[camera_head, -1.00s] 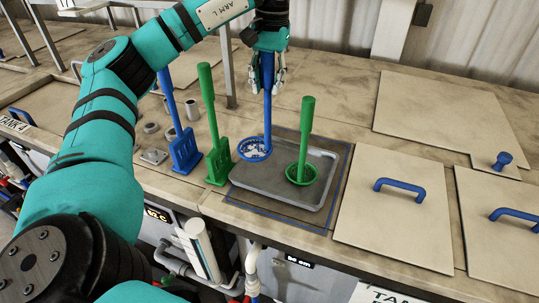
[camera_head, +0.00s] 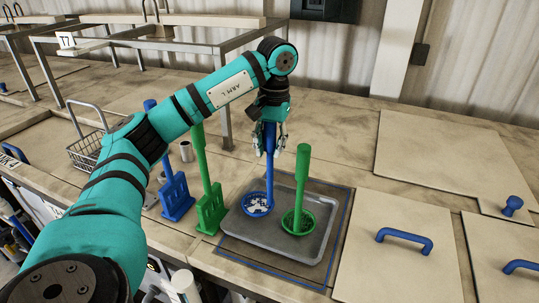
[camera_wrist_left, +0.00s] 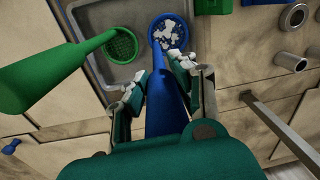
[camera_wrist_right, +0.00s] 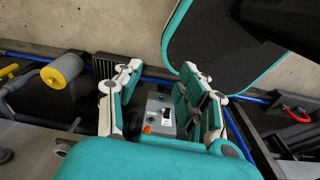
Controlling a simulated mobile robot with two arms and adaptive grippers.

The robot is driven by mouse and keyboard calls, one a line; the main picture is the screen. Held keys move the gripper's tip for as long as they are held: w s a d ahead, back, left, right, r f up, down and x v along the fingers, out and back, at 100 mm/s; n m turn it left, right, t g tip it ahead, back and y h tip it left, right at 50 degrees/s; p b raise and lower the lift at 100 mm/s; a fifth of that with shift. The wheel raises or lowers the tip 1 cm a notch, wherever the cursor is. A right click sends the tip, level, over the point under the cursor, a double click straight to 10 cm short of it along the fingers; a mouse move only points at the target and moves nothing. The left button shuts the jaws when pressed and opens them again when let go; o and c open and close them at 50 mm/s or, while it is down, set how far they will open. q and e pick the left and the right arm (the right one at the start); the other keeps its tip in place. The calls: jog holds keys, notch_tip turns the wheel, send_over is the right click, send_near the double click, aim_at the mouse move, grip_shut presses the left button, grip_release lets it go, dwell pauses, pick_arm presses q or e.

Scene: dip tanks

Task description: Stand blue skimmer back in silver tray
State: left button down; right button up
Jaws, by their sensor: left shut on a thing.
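My left gripper (camera_head: 270,148) is shut on the upper handle of the blue skimmer (camera_head: 270,180). The skimmer stands nearly upright, and its round basket (camera_head: 257,204) holds white pieces. The basket is at the back left part of the silver tray (camera_head: 262,231); I cannot tell whether it touches the tray. In the left wrist view, the blue basket (camera_wrist_left: 169,36) lies beyond the fingers (camera_wrist_left: 163,85). A green skimmer (camera_head: 302,180) stands in the tray, right of the blue one. My right gripper (camera_wrist_right: 160,88) shows only in its wrist view, open and empty.
A green slotted paddle (camera_head: 210,212) and a blue one (camera_head: 176,195) stand just left of the tray. A lid with a blue handle (camera_head: 404,238) lies to the right. A wire basket (camera_head: 85,152) and metal frame (camera_head: 223,112) are behind left.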

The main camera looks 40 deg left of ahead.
pick_arm(q)
jog(key=shift+f+p, duration=0.35)
jog(key=shift+f, duration=0.75)
pick_arm(e)
jog(key=shift+w+a+r, duration=0.15)
jog(key=shift+w+r, duration=0.45)
jog(key=shift+w, duration=0.2)
jog(key=shift+a+f, duration=0.1)
pick_arm(q)
jog(key=c, duration=1.1)
grip_release()
jog(key=shift+f, duration=0.15)
pick_arm(e)
jog(key=shift+s+a, duration=0.1)
jog(key=shift+s, duration=0.1)
